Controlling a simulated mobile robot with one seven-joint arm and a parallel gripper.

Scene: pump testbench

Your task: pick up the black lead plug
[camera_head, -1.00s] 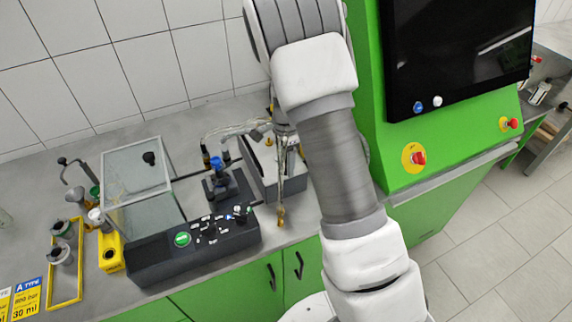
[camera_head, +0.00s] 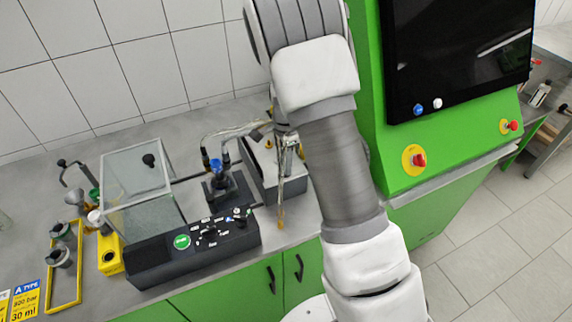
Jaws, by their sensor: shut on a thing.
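My gripper (camera_head: 282,150) is partly hidden behind my own arm, over the grey box at the bench's right end. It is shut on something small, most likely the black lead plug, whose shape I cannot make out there. A slender pale piece with an orange tip (camera_head: 281,222) hangs below it; I cannot tell whether it is a finger or a lead. Thin leads (camera_head: 235,131) run from near my gripper leftward to a blue-capped fitting (camera_head: 215,164). A dark upright plug-like end (camera_head: 205,158) stands beside that blue cap.
A black control panel (camera_head: 150,262) with a green button lies along the bench front. The grey box (camera_head: 262,165) stands behind and right of it. A clear guard (camera_head: 137,175), a yellow block (camera_head: 110,255) and a yellow frame (camera_head: 50,292) are to the left. A green cabinet with a screen (camera_head: 455,60) borders the right.

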